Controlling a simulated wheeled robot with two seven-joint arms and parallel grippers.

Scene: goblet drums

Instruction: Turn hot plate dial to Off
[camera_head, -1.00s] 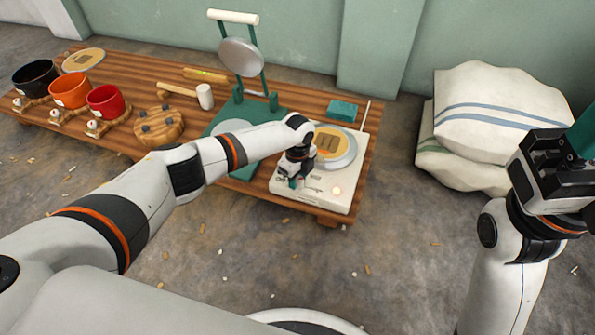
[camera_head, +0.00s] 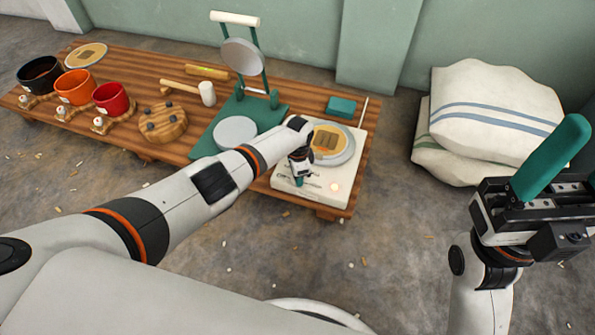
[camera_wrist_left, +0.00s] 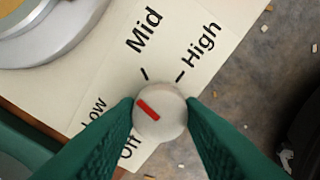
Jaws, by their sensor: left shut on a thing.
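The dial is hidden in the head view. My right gripper (camera_head: 547,160) is raised at the right, away from the table; its finger gap is unclear.
A round pan (camera_head: 347,156) rests on the hot plate. A green press (camera_head: 262,118) stands to its left, a teal block (camera_head: 341,106) behind. A mallet (camera_head: 207,93) and drum pots (camera_head: 111,98) lie farther left. Sacks (camera_head: 490,115) are stacked on the floor at right.

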